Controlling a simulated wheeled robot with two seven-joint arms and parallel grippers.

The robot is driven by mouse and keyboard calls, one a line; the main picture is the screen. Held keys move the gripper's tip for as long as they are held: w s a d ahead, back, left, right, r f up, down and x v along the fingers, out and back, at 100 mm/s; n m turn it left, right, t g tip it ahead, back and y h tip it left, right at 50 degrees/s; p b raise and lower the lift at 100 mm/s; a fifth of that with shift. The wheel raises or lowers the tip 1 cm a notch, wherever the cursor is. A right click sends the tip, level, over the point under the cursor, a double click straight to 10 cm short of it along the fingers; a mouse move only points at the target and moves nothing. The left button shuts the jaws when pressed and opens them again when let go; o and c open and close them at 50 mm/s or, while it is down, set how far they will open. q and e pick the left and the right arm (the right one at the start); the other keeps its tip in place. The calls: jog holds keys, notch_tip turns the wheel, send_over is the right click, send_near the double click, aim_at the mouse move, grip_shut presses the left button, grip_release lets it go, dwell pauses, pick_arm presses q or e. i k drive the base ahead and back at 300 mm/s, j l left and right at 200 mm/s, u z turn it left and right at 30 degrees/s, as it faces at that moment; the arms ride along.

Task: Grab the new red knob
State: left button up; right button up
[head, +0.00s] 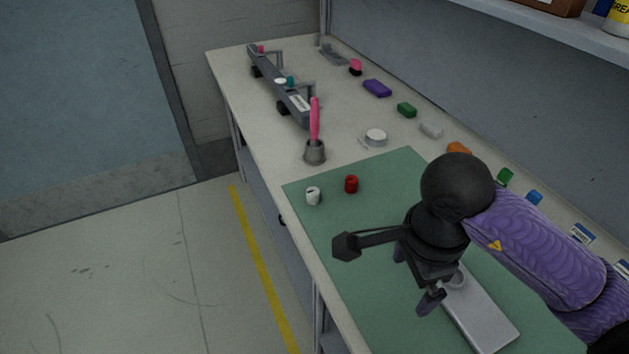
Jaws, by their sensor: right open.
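A small red knob (351,184) stands on the green mat (325,220) near its far end. A white knob (313,195) stands just left of it, at the mat's left edge. My right gripper (416,280) is open above the mat, nearer than the knobs and to their right, apart from both. It is over the far end of a grey flat module (485,318) with a round feature at that end. My gripper partly covers that end, so I cannot tell whether they touch. My left gripper does not show.
A grey cup (315,153) with a pink-handled tool stands beyond the mat. A white round item (375,137) lies near it. Coloured blocks, such as a purple one (377,88), line the back. Mat around the red knob is clear.

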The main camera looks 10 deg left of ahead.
aim_at(351, 181)
jog(key=i+j+z, duration=0.4)
jog(key=j+z, duration=0.15)
jog(key=j, duration=0.25)
jog(key=i+j+z, duration=0.25)
jog(key=j, duration=0.15)
jog(key=j+z, duration=0.3)
jog(key=j, duration=0.15)
jog(key=j+z, duration=0.25)
jog(key=j, duration=0.3)
jog(key=i, duration=0.05)
